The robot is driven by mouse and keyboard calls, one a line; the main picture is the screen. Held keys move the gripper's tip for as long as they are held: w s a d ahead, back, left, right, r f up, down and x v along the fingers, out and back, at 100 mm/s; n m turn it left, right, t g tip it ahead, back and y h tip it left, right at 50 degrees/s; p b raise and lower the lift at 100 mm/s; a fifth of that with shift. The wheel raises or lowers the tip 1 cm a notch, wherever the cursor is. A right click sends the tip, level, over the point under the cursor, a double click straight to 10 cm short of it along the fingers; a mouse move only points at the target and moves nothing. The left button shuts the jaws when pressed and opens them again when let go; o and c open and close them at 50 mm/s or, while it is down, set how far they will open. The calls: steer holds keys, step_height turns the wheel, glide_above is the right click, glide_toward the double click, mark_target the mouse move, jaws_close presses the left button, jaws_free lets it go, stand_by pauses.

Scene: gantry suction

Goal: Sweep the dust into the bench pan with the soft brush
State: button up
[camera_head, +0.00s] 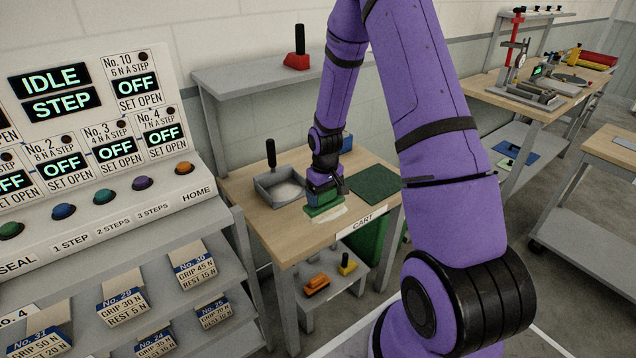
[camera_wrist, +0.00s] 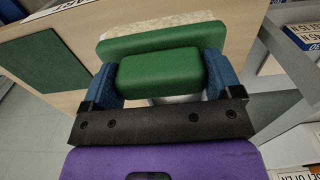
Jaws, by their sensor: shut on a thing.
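My gripper (camera_head: 326,188) is shut on a green brush (camera_head: 324,211) and holds it low over the wooden bench top, just right of the pan. In the wrist view the green brush (camera_wrist: 160,68) sits between my blue fingers, with pale bristles along its far edge. A pale patch (camera_head: 330,217), perhaps dust or bristles, shows at the brush's lower edge. The grey bench pan (camera_head: 262,188) with a black upright handle stands on the bench to the left. A light patch (camera_head: 287,192) lies in the pan. I cannot tell whether the bristles touch the bench.
A dark green mat (camera_head: 375,184) lies on the bench right of my gripper. A blue object (camera_head: 347,142) stands behind my wrist. A shelf below holds an orange brush (camera_head: 316,284) and a yellow item (camera_head: 347,264). A control panel (camera_head: 90,130) stands at left.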

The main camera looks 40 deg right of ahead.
steer(key=shift+s+f, duration=0.15)
steer(key=shift+s, duration=0.15)
steer(key=shift+f, duration=2.75)
steer(key=o, duration=0.4)
steer(key=shift+c, duration=0.2)
steer(key=c, duration=0.4)
